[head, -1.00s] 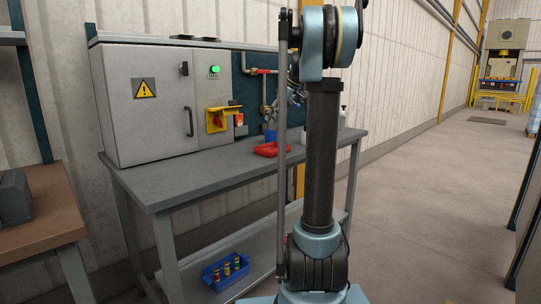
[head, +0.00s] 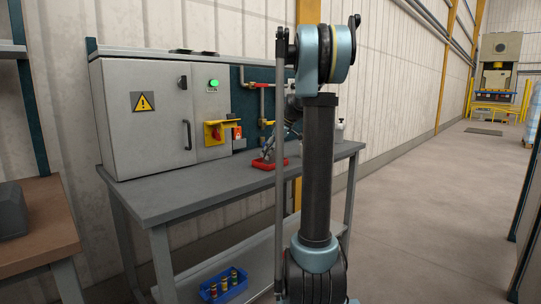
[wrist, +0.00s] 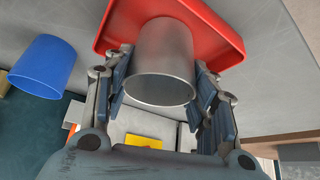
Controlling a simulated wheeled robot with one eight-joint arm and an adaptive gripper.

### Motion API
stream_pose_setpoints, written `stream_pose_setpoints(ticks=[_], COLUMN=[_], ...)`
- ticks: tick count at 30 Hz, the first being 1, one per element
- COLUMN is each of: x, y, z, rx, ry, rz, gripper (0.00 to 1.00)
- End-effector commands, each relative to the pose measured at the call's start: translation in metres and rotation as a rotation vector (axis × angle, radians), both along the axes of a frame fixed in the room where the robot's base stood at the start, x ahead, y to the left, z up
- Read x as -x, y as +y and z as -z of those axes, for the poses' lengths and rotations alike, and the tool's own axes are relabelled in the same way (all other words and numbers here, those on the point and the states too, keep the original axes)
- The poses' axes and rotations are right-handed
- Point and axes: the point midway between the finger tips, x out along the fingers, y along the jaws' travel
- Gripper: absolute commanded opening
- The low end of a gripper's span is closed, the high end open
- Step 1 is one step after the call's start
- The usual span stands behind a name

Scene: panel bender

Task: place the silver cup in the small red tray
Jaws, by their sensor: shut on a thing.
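The silver cup (wrist: 160,62) is between the fingers of my gripper (wrist: 163,75) in the wrist view, and the gripper is shut on it. Its open rim faces the camera. The cup's far end overlaps the inside of the small red tray (wrist: 225,42); I cannot tell if it touches the tray floor. In the head view the red tray (head: 264,165) sits on the grey bench, with my gripper (head: 270,152) low over it. The cup is too small and covered to make out there.
A blue cup (wrist: 43,66) stands beside the tray in the wrist view. A grey cabinet (head: 145,110) with a yellow bracket (head: 218,132) stands on the bench (head: 190,190). A white bottle (head: 340,130) is at the bench's right. The front left of the bench is clear.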

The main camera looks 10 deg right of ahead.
Motion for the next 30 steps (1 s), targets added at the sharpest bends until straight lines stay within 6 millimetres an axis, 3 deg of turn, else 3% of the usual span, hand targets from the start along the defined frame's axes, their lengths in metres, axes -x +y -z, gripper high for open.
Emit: stream_pose_setpoints(ticks=[9,10,12,24,30], x=[0.000,0.000,0.000,0.000,0.005], y=[0.000,0.000,0.000,0.000,-0.010], z=[0.003,0.003,0.002,0.001,-0.017], rx=[0.000,0.000,0.000,0.000,0.000], ry=[0.000,0.000,0.000,0.000,0.000], rz=[0.000,0.000,0.000,0.001,0.002], gripper=[0.24,0.56,0.72,0.72,0.72])
